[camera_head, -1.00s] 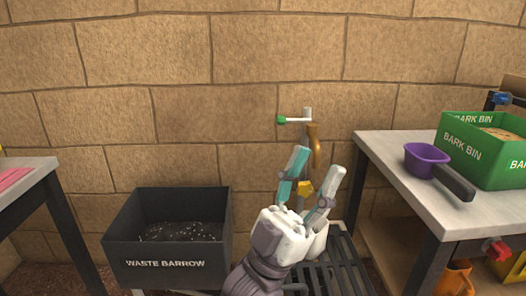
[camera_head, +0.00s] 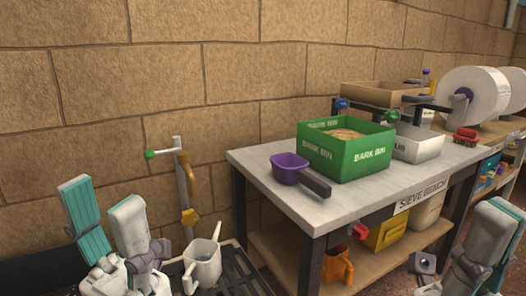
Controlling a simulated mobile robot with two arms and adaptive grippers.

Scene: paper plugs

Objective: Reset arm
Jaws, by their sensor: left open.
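My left gripper (camera_head: 102,200) is in the lower left, pointing up, with its two teal-and-white fingers spread apart and nothing between them. My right gripper (camera_head: 498,225) shows at the lower right edge, also pointing up. It is partly cut off by the frame, and its finger gap is not clear. A white watering can (camera_head: 205,268) stands upright on the dark slatted grate just right of my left gripper.
A brass tap (camera_head: 187,190) with a green-tipped lever rises behind the can. The sieve bench (camera_head: 360,205) carries a green bark bin (camera_head: 345,160), a purple scoop (camera_head: 288,168) and a white tub (camera_head: 418,145). An orange jug (camera_head: 338,265) sits on its lower shelf.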

